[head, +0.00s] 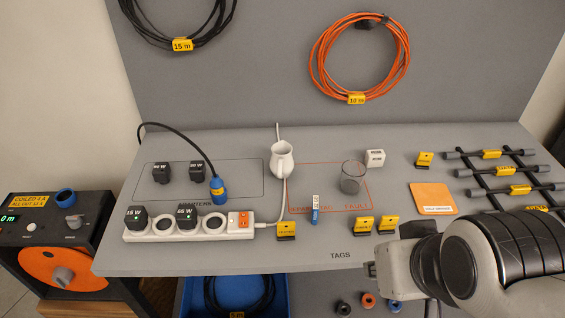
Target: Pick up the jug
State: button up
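The white jug (281,160) stands upright on the grey bench near the middle, just left of the orange-outlined area. Its rim faces up, and a pale cable runs behind and beside it. My arm (480,265) reaches in from the lower right, with its light grey end part (395,267) over the bench's front edge. No gripper fingers show, so I cannot see whether they are open or shut. My arm is well apart from the jug, to its lower right.
Yellow tags (286,231) stand along the front. Black racks (510,180) fill the right.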

jog(key=w+d+r+n+t+h, duration=0.1)
jog(key=w+d+r+t, duration=0.2)
jog(key=w, duration=0.7)
jog(key=w+d+r+n+t+h, duration=0.1)
jog(key=w+d+r+h, duration=0.15)
jog(key=w+d, duration=0.45)
jog(key=w+a+n+t+y, duration=0.3)
jog(key=w+n, duration=0.2)
jog(key=w, duration=1.3)
jog(key=w+a+f+n+g+y, duration=0.1)
jog(key=w+a+f+n+y, duration=0.5)
jog(key=f, duration=0.3)
jog(key=s+a+f+n+g+y, duration=0.1)
jog(key=a+f+y, duration=0.1)
jog(key=f, duration=0.2)
jog(key=s+a+f+n+g+y, duration=0.1)
jog(key=a+f+g+y, duration=0.1)
jog(key=f, duration=0.2)
jog(key=s+a+f+n+g+y, duration=0.1)
jog(key=a+f+g+y, duration=0.1)
jog(key=f, duration=0.2)
jog(key=shift+s+a+n, duration=0.1)
jog(key=shift+a+n, duration=0.1)
jog(key=shift+n, duration=0.1)
jog(key=shift+s+a+f+g+y, duration=0.2)
jog(key=shift+s+f+g+y, duration=0.1)
jog(key=shift+s+f+y, duration=0.15)
